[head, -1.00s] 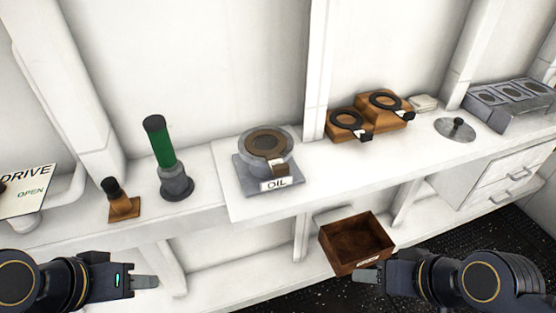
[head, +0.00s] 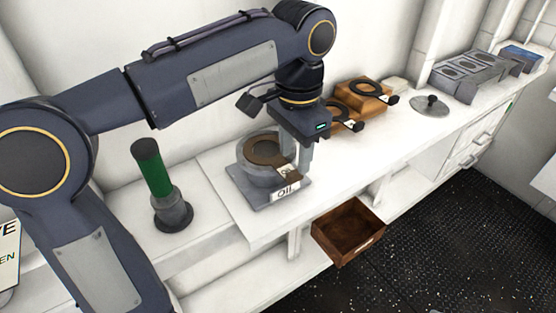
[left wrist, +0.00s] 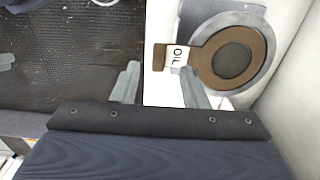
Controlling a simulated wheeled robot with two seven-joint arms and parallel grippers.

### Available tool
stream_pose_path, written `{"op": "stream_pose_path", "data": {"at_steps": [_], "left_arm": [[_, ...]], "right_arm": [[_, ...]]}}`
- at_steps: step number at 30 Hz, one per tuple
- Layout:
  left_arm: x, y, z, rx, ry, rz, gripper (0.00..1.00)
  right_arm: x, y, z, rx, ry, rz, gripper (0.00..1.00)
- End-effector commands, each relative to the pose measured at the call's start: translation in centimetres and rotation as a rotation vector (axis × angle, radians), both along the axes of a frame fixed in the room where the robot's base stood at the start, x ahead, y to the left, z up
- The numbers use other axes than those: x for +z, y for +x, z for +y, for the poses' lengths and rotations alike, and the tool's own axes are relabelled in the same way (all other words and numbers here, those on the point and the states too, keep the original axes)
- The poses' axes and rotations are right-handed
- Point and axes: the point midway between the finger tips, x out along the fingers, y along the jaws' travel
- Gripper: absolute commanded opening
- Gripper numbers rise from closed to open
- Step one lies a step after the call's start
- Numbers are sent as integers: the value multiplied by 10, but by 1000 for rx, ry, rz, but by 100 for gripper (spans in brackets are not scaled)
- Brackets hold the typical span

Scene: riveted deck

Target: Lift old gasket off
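The old gasket is a brown ring with a tab (head: 274,162), lying flat on the round grey flange (head: 255,178) above the OIL plate. In the left wrist view the gasket (left wrist: 205,64) shows from above, its tab with a white label pointing left. My left gripper (head: 294,158) is over the bench beside the tab, pointing down. In the left wrist view the left gripper (left wrist: 158,84) has its fingers apart with nothing between them; one finger is just below the tab. Whether it touches is unclear. My right gripper is out of the head view.
Black tagged rings lie on wooden blocks (head: 372,97) behind the gripper. A grey lid (head: 430,107) lies farther right. A green cylinder (head: 152,172) stands left of the flange. An open brown box (head: 347,232) sits below the bench edge.

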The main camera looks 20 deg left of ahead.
Motion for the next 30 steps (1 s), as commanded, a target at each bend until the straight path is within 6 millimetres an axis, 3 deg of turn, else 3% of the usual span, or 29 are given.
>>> {"op": "stream_pose_path", "data": {"at_steps": [7, 16, 25, 30], "left_arm": [[-36, 0, -3, 1, 0, 1, 40], [-40, 0, -3, 2, -1, 0, 40], [-40, 0, -3, 2, -1, 0, 1], [-40, 0, -3, 2, -1, 0, 0]], "right_arm": [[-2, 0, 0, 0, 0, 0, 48], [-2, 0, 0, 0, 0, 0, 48], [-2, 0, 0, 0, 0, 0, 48], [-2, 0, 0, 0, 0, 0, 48]]}}
